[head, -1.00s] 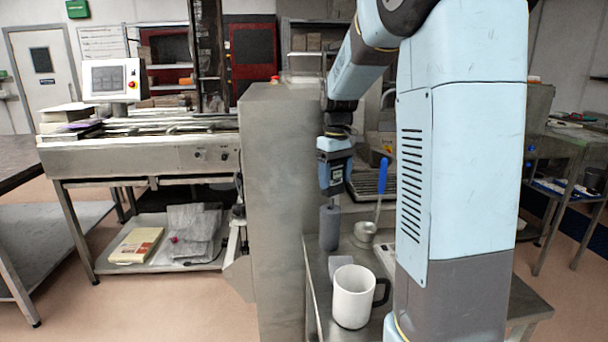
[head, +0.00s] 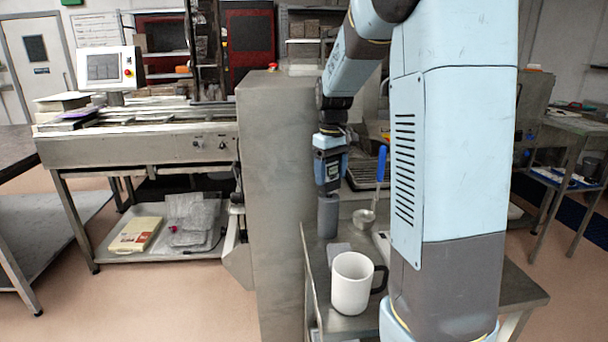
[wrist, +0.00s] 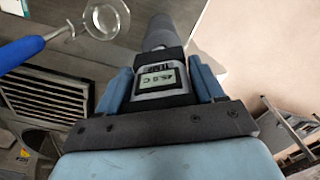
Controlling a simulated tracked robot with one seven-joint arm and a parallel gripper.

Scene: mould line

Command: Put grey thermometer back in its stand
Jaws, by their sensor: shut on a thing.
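The grey thermometer (wrist: 160,82), with a lit display, is held between the blue fingers of my gripper (wrist: 163,86) in the wrist view. My gripper (head: 329,178) is shut on it and points down in the head view. The stand, a dark grey upright cylinder (head: 328,218), is on the steel table directly under my gripper. It also shows beyond the thermometer in the wrist view (wrist: 160,32). The thermometer is in line with the stand, and its head is close at the stand's top. Its probe is hidden, so I cannot tell how deep it sits.
A ladle with a blue handle (head: 382,163) and metal bowl (head: 364,219) is just right of the stand. A white mug (head: 350,285) with a dark handle is nearer, with a small grey block (head: 340,250) behind it. A tall steel cabinet (head: 275,200) is close on the left.

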